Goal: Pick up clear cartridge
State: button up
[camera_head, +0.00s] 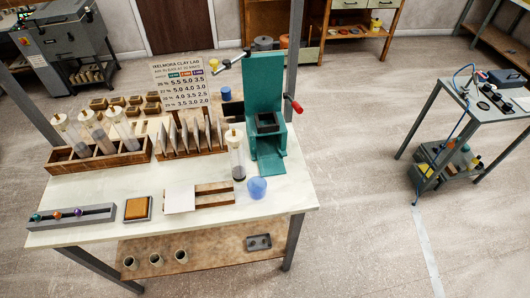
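Several clear cartridges (93,133) with pale caps stand tilted in a wooden rack (95,160) at the left of the white-topped table. Another clear cartridge (237,160) stands upright near the table's middle right, beside the green press (265,110). It has a pale cap and dark matter low inside it. I cannot tell from the picture which cartridge the task names. My gripper is not in view.
A wooden rack of upright plates (190,146) stands between the cartridges. A translucent blue cup (256,187), a white card (180,199) and a slider strip (72,216) lie toward the front. A printed chart (180,80) stands behind. Open floor (360,170) lies to the right.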

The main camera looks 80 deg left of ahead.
aim_at(236, 154)
jog(key=i, duration=0.8)
jog(key=u, duration=2.5)
